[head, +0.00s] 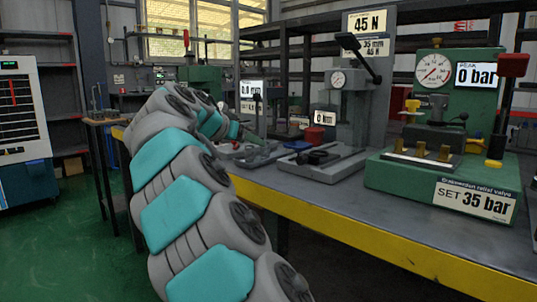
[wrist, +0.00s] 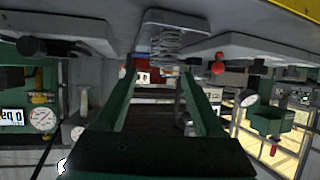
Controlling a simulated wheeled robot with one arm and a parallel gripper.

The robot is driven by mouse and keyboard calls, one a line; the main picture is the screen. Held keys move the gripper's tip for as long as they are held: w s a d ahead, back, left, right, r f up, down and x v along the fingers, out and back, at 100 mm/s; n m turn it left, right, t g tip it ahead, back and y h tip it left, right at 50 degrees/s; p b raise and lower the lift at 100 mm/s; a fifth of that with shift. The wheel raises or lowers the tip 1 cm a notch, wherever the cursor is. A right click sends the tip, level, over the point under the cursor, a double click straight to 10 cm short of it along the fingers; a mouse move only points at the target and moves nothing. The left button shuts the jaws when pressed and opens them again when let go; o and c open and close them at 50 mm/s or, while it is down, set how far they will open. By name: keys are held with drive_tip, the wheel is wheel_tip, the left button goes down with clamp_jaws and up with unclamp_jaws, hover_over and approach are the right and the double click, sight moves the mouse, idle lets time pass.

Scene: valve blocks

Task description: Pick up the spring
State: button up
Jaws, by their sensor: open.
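In the wrist view, which looks upside down, a pale metal coil spring (wrist: 166,42) shows at the top centre, on or against a grey tray (wrist: 172,18). My gripper (wrist: 158,72) has its two green fingers apart, with nothing held between them. The spring appears just beyond the fingertips, roughly in line with the gap; I cannot tell the exact distance. I cannot make out the spring there.
A grey bench (head: 290,186) with a yellow front edge carries a 45 N test stand (head: 370,100), a green relief valve rig (head: 410,178) and a red cup (head: 315,134). Grey base plates with dark levers lie near the arm's end. Green floor (head: 70,235) is clear at left.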

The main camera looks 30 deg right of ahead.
sight(265, 151)
drive_tip(key=shift+w+d+f+h, duration=0.15)
drive_tip(key=shift+w+d+h, duration=0.2)
drive_tip(key=shift+d, duration=0.4)
drive_tip(key=x, duration=0.7)
drive_tip(key=shift+w+d+f, duration=0.1)
drive_tip(key=shift+w+d, duration=0.05)
clamp_jaws()
